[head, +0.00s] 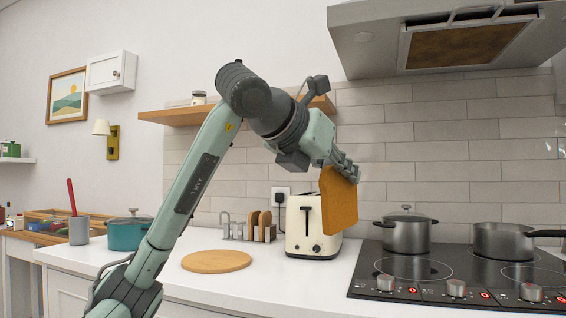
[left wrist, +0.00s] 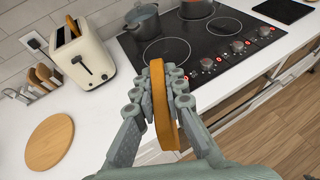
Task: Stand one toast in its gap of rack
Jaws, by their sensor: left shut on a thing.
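A brown slice of toast (head: 338,200) hangs upright in my left gripper (head: 345,165), in the air in front of the toaster. My left gripper is shut on the toast near its top edge; the left wrist view shows the toast (left wrist: 160,105) edge-on between the fingers. The rack (head: 237,231) stands on the counter to the left of the toaster, apart from the held toast. Two brown slices (head: 265,219) stand at its right part, and its left part looks empty. The rack (left wrist: 26,97) is small at the left of the left wrist view. My right gripper is not in view.
A cream toaster (head: 313,238) stands right of the rack, with brown toast in its top in the left wrist view. A round wooden board (head: 217,261) lies in front of the rack. A hob (head: 440,270) with pots is at right. A shelf (head: 180,116) hangs above.

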